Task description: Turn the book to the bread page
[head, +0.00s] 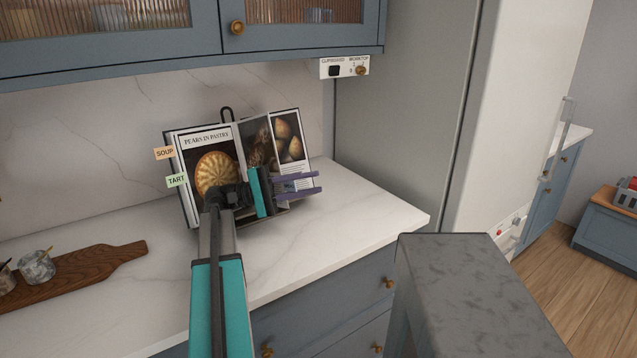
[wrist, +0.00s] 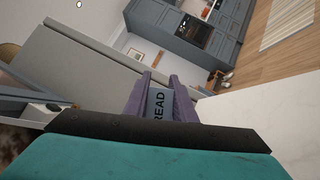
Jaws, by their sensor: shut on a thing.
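The open book (head: 208,150) stands tilted back on the worktop. Its left page reads "PEARS IN PASTRY" above a round tart. Orange SOUP (head: 164,153) and green TART (head: 175,181) tabs stick out on its left side. On the right are dark pictures of pears, and a leaf (head: 257,140) near the middle seems to stand off the page behind. My gripper (head: 316,182), with purple fingers, is at the book's lower right. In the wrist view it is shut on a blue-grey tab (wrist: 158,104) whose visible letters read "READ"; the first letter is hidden.
A wooden board (head: 95,268) with small jars lies on the worktop at left. Wall cupboards (head: 120,25) hang above the book. A switch panel (head: 345,68) is under the cupboard. A tall grey side panel (head: 400,120) stands right. Bare worktop (head: 375,208) lies right of the book.

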